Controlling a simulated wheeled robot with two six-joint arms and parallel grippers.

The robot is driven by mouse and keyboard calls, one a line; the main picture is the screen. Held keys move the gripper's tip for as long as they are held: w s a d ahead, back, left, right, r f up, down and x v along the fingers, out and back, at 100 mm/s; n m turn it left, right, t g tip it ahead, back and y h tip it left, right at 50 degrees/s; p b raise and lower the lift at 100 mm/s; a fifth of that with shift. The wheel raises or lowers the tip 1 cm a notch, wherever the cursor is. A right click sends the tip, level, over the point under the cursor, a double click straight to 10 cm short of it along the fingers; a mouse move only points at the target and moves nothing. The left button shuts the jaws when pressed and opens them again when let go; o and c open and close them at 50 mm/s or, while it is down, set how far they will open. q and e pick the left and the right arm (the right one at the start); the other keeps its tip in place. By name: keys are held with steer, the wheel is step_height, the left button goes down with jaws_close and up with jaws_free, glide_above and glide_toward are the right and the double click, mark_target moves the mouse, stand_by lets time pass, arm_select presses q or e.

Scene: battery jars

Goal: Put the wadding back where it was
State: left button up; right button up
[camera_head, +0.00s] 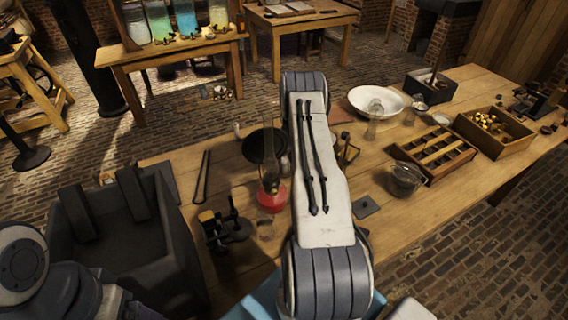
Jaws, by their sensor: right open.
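I cannot pick out the wadding for certain. A small pale object (106,179) shows at the left, beyond my dark grey right gripper (104,188); I cannot tell what it is or its exact distance. The right gripper is large and close at the lower left, its two thick fingers spread apart, off the workbench's (185,168) left end. I see nothing clamped in it. My left gripper does not show. A white arm link of mine crosses the middle and hides part of the bench.
A glass-chimney lamp with a red base (271,195) stands left of my arm link, near a black instrument (226,228). Right of it are a white bowl (362,95), a glass jar (404,179), a divided wooden tray (409,153) and a wooden box (512,143). Coloured jars (186,20) stand behind.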

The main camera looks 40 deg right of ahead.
steer(key=shift+r, duration=0.45)
step_height(320, 180, up, 11)
steer(key=s+b, duration=0.1)
steer(key=b, duration=0.1)
steer(key=shift+s+r, duration=0.15)
steer(key=shift+s, duration=0.25)
steer(key=shift+d, duration=0.1)
